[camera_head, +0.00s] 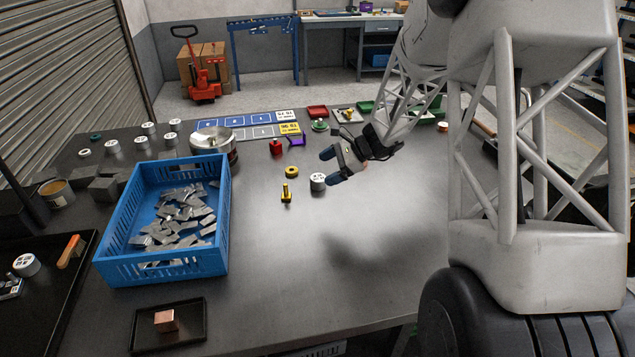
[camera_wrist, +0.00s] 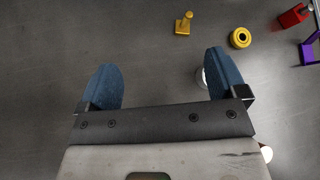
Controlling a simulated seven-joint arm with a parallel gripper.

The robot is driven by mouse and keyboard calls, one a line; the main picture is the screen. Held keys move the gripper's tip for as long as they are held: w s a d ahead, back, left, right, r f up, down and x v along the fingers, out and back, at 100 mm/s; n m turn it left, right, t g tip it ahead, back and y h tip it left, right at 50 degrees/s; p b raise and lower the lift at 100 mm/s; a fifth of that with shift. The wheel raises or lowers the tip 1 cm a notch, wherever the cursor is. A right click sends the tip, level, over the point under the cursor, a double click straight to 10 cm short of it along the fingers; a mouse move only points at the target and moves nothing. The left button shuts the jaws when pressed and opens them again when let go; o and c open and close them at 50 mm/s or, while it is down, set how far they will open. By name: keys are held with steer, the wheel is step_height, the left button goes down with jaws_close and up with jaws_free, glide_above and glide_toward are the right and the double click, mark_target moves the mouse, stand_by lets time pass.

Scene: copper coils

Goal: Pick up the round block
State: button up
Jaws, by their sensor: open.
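My gripper (camera_head: 332,166) is open and empty, held above the dark table; both blue fingers (camera_wrist: 160,66) show apart in the wrist view. In the wrist view only a sliver of this white block (camera_wrist: 203,77) shows, the rest hidden behind the right finger. A yellow ring (camera_head: 291,175) lies just left of it in the head view; the ring (camera_wrist: 240,45) is beyond the right finger in the wrist view. Several similar white round blocks (camera_head: 112,147) stand at the far left.
A yellow peg on a base (camera_head: 286,196), a red piece (camera_head: 276,150) and a purple piece (camera_head: 297,141) stand nearby. A blue crate (camera_head: 165,268) of grey metal pieces is at left. A small tray with a copper cube (camera_head: 165,321) is in front. The table's centre is clear.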

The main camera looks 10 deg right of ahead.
mark_target(318, 180)
steer(key=w+d+f+m+t, duration=0.1)
steer(key=w+d+f+m, duration=0.1)
steer(key=w+f, duration=0.1)
steer(key=w+d+f+m+t+y, duration=0.1)
steer(key=w+d+f+m, duration=0.1)
steer(key=w+f, duration=0.1)
steer(key=w+d+f+m+t, duration=0.1)
steer(key=w+d+f, duration=0.1)
steer(key=f, duration=0.3)
steer(key=shift+w+f+m+y, duration=0.15)
steer(key=shift+w+m+y, duration=0.2)
steer(key=shift+w, duration=0.5)
steer(key=shift+x, duration=1.25)
steer(key=shift+x, duration=2.6)
steer(key=shift+w, duration=0.15)
steer(key=c, duration=1.1)
